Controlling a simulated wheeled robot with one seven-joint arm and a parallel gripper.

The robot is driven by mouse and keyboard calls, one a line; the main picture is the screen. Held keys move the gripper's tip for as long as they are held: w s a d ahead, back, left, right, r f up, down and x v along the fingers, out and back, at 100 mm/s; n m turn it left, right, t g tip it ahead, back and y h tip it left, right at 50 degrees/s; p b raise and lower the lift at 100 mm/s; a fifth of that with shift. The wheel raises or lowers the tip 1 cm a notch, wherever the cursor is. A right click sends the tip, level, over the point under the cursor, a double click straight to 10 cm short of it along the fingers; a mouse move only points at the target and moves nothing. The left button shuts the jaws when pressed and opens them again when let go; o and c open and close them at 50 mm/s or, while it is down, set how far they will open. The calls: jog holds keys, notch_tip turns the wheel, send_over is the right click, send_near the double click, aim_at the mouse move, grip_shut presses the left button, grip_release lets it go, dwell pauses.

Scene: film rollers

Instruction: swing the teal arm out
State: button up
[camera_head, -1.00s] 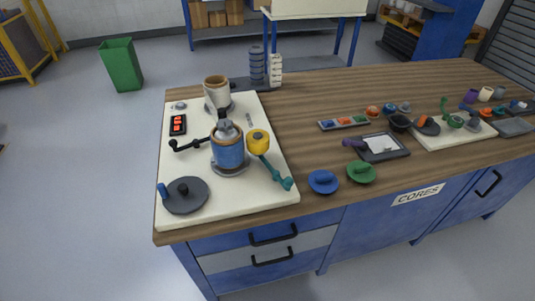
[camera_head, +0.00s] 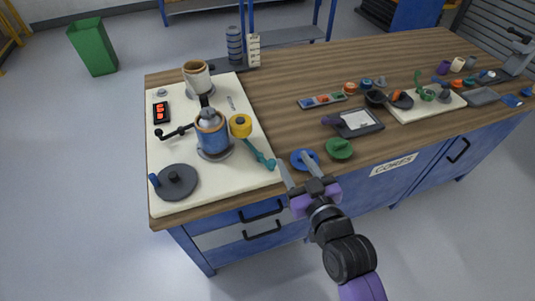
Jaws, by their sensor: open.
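The teal arm (camera_head: 260,154) extends from under a yellow round knob (camera_head: 241,125) toward the lower right, its tip close to the right edge of the white board (camera_head: 213,184). It sits just right of a blue cylinder with a grey top (camera_head: 211,134). My gripper (camera_head: 298,173) is open, its two fingers pointing up the picture, at the front edge of the table. It is to the right of the teal arm's tip and apart from it. Its fingers partly overlap the blue disc in view.
A blue knobbed disc (camera_head: 305,160) and a green one (camera_head: 339,149) lie right of the board. A black arm (camera_head: 175,133), a dark disc (camera_head: 175,182) and a cream cup (camera_head: 196,74) are on the board. A tray (camera_head: 358,122) lies further right.

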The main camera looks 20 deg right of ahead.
jog(key=n+g, duration=0.1)
jog(key=n, duration=0.1)
send_over(274, 165)
jog(key=s+d, duration=0.2)
jog(key=f, duration=0.2)
jog(key=a+f+g+y, duration=0.1)
jog(key=f, duration=0.1)
jog(key=s+f+n+g, duration=0.1)
jog(key=f, duration=0.1)
jog(key=shift+a+f+y, duration=0.2)
jog(key=shift+a+y, duration=0.1)
jog(key=shift+a, duration=0.05)
jog(key=shift+p+x, duration=0.45)
jog(key=shift+x, duration=3.4)
jog(key=shift+f, duration=0.1)
